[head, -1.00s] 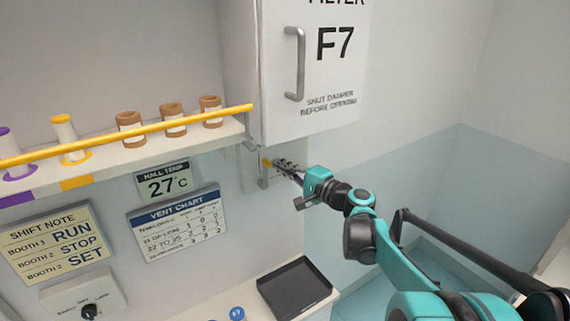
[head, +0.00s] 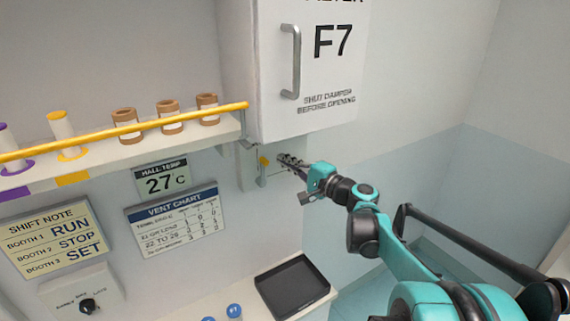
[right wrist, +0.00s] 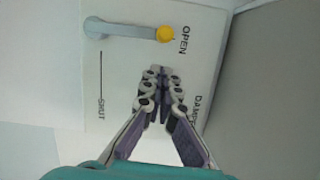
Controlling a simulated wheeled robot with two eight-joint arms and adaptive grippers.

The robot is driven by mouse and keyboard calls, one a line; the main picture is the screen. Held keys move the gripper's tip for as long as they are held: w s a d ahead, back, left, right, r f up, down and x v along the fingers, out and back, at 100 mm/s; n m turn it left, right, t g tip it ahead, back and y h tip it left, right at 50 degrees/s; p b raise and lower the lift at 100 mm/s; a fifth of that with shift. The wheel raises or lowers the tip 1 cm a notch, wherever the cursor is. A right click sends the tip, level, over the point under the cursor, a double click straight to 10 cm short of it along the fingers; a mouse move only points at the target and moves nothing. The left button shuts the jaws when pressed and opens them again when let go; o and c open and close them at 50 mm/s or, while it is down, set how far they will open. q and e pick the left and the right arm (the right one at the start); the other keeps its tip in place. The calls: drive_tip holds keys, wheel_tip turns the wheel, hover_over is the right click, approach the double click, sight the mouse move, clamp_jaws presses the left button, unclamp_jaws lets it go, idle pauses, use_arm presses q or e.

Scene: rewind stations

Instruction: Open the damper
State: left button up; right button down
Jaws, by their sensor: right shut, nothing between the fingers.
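The damper lever is a grey bar with a yellow knob (head: 264,161) on a pale plate below the filter cabinet. In the head view the lever stands upright, knob at the top. In the right wrist view the lever (right wrist: 130,30) has its knob beside the word OPEN; a line on the plate (right wrist: 125,70) runs from near the pivot to the word SHUT. My right gripper (head: 283,158) is shut and empty, just right of the knob in the head view. In the right wrist view its fingertips (right wrist: 160,70) are apart from the knob. My left gripper is not in view.
The filter cabinet (head: 335,75) with a handle hangs above the damper. A yellow rail (head: 130,130) fronts a shelf with spools to the left. Below are a black tray (head: 292,286) and blue-topped items (head: 234,311). The wall right of the damper is clear.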

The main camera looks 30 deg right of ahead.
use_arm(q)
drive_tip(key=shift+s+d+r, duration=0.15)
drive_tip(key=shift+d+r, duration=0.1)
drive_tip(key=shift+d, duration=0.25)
use_arm(e)
drive_tip(key=d+v, duration=0.1)
drive_tip(key=v, duration=0.9)
drive_tip(key=shift+d, duration=0.15)
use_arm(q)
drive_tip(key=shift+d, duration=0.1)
use_arm(e)
drive_tip(key=shift+d, duration=0.1)
